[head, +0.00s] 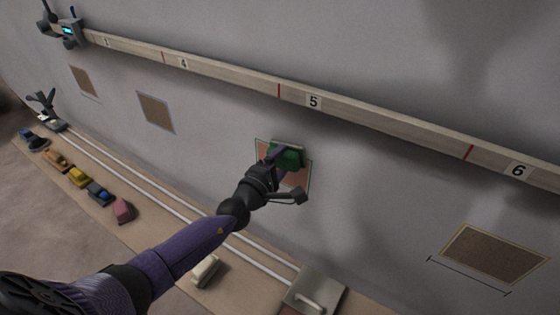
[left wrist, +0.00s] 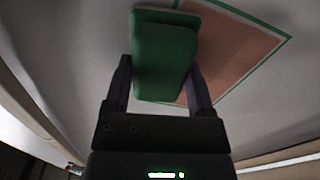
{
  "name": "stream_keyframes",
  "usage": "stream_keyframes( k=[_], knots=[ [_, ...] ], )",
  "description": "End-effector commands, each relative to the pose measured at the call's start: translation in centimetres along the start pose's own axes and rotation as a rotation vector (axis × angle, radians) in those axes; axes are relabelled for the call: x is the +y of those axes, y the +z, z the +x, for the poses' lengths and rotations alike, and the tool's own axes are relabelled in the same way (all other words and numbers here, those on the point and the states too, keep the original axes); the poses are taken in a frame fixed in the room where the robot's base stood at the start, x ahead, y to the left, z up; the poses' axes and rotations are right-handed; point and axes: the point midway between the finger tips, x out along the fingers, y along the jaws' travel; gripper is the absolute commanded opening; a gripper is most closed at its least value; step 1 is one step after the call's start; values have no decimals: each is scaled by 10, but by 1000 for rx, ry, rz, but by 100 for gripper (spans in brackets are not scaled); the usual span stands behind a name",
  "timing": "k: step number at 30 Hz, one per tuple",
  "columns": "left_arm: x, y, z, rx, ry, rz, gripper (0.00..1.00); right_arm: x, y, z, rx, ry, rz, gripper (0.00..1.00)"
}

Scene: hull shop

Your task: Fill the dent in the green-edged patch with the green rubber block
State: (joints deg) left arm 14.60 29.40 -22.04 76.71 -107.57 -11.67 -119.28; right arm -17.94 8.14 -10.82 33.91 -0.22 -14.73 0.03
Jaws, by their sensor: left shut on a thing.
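The green-edged patch (head: 299,178) is on the grey hull wall below the number 5 of the ruled strip. It has a reddish-brown face, which also shows in the left wrist view (left wrist: 233,52). My left gripper (head: 273,157) is shut on the green rubber block (head: 289,154) in front of the upper part of this patch. In the left wrist view the block (left wrist: 163,55) sits between the two fingers and covers the left part of the patch. The dent cannot be made out. I cannot tell whether the block touches the wall. My right gripper is not in view.
A numbered strip (head: 385,115) runs along the wall above the patch. Other patches are a yellow-edged one (head: 494,254) at right and a blue-edged one (head: 156,112) at left. Several coloured blocks, including a pink one (head: 123,211), stand on the ledge below. A metal trowel-like plate (head: 326,290) lies bottom centre.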

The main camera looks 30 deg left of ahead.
Motion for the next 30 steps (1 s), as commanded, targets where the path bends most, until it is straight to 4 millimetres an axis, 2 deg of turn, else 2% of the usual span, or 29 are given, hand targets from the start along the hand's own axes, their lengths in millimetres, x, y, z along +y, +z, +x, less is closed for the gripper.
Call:
stream_keyframes(
  k=[1,3,9,16,22,30],
  knots=[
    [-13,-2,0,0,-3,0,18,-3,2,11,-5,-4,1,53],
    [-22,-4,0,0,-3,0,18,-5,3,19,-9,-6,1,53],
    [-28,-5,-1,0,-1,-1,18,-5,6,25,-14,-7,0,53],
    [-58,-11,-1,0,-3,-1,18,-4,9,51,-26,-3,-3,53],
    [-64,-12,-1,0,-1,0,18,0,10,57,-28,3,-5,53],
    [-93,-17,0,0,-3,0,18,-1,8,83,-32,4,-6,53]
  ],
)
